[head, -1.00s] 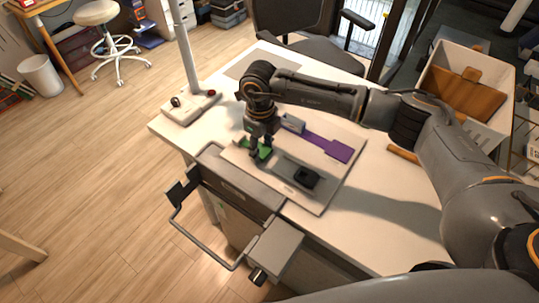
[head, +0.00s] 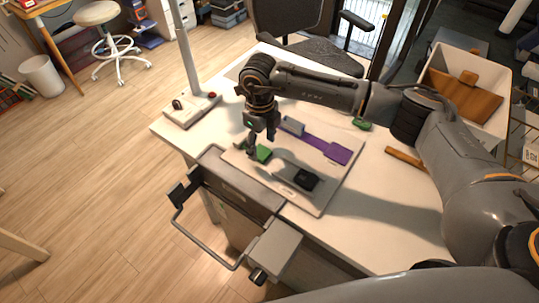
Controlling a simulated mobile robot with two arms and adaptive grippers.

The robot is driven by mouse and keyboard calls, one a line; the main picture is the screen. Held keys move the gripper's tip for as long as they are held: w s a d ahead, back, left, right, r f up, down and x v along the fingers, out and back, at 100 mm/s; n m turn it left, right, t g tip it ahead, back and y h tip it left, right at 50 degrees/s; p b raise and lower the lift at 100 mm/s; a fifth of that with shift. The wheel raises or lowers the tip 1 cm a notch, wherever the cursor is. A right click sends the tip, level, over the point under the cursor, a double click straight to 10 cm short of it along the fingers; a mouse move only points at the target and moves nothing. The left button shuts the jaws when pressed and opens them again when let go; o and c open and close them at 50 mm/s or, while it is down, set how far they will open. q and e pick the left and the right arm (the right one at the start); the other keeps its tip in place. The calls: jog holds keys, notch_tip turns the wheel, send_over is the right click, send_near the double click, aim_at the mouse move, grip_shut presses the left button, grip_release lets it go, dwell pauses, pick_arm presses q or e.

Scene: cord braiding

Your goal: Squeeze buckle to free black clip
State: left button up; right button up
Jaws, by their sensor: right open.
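My right gripper (head: 261,138) comes in from the right and points down. It is open, just above a green piece (head: 262,153) at the left of a light board (head: 322,208). The fingers partly cover the area around that piece; I cannot tell whether they touch it. A black clip (head: 306,180) lies on a dark grey strip nearer the board's front edge, apart from the gripper. A purple strap with a wide end (head: 338,153) lies behind it, with a grey block (head: 293,125) at its left end. The clip's fastening is too small to make out. My left gripper is out of view.
The board lies on a white table (head: 390,225). A second green piece (head: 361,124) and a brown bar (head: 405,158) lie to the right. A lamp base (head: 192,109) stands at the back left. A white bin (head: 492,66) is at the right.

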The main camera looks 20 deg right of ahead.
jog(key=shift+r+p, duration=0.95)
jog(key=shift+r, duration=1.1)
